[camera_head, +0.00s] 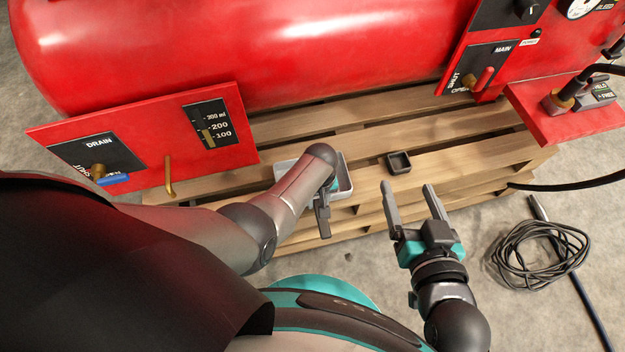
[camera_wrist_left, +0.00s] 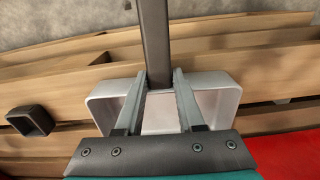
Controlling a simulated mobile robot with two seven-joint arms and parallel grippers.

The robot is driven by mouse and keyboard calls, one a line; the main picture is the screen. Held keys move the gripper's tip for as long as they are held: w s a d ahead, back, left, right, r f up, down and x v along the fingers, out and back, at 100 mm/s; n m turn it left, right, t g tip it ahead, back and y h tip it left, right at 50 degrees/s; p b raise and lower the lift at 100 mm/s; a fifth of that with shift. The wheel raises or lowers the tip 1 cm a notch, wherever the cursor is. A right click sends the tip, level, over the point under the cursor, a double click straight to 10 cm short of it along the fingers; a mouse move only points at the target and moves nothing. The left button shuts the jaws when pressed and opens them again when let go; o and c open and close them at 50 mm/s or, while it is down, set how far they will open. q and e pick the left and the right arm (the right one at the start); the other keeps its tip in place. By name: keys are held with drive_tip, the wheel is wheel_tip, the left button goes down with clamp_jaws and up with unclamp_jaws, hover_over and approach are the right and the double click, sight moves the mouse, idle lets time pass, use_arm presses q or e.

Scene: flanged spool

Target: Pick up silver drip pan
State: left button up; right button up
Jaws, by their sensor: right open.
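The silver drip pan (camera_head: 346,186) sits on the pallet below the red tank, partly hidden by my left arm. In the left wrist view the pan (camera_wrist_left: 222,92) shows as a shallow tray under my fingers. A dark bar (camera_wrist_left: 155,40), which looks like its handle, runs out from its outer wall. It also shows in the head view (camera_head: 323,222). My left gripper (camera_wrist_left: 161,75) has one fingertip on each side of the bar, very close to it. I cannot tell if they press on it. My right gripper (camera_head: 408,188) is open and empty, right of the pan.
A small black square cup (camera_head: 398,162) stands on the pallet (camera_head: 450,162) right of the pan. The red drain panel (camera_head: 150,150) with a brass pipe (camera_head: 169,178) is to the left. A coiled black cable (camera_head: 540,255) and a rod lie on the floor at right.

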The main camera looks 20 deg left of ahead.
sight(318, 201)
use_arm(q)
clamp_jaws()
drive_tip(key=shift+w+r, duration=0.1)
drive_tip(key=shift+r, duration=0.05)
use_arm(e)
drive_tip(key=shift+d, duration=0.1)
idle(0.5)
use_arm(q)
drive_tip(key=shift+r+p, duration=0.35)
drive_tip(key=shift+p, duration=0.1)
drive_tip(key=shift+r+p, duration=0.5)
drive_tip(key=shift+r, duration=0.1)
wheel_tip(318, 201, up, 3)
drive_tip(key=shift+p, duration=1.25)
use_arm(e)
drive_tip(key=s+d+g+h, duration=0.4)
drive_tip(key=s+d+g, duration=0.1)
drive_tip(key=d+g, duration=0.25)
use_arm(q)
wheel_tip(318, 201, up, 4)
drive_tip(key=p, duration=0.3)
drive_tip(key=shift+r+p, duration=0.45)
use_arm(e)
wheel_tip(318, 201, down, 8)
drive_tip(key=s+d+g, duration=0.1)
drive_tip(key=shift+s+d+m+g+h, duration=0.15)
drive_tip(key=shift+d+m+g+h, duration=0.05)
drive_tip(key=shift+m+g+h, duration=0.15)
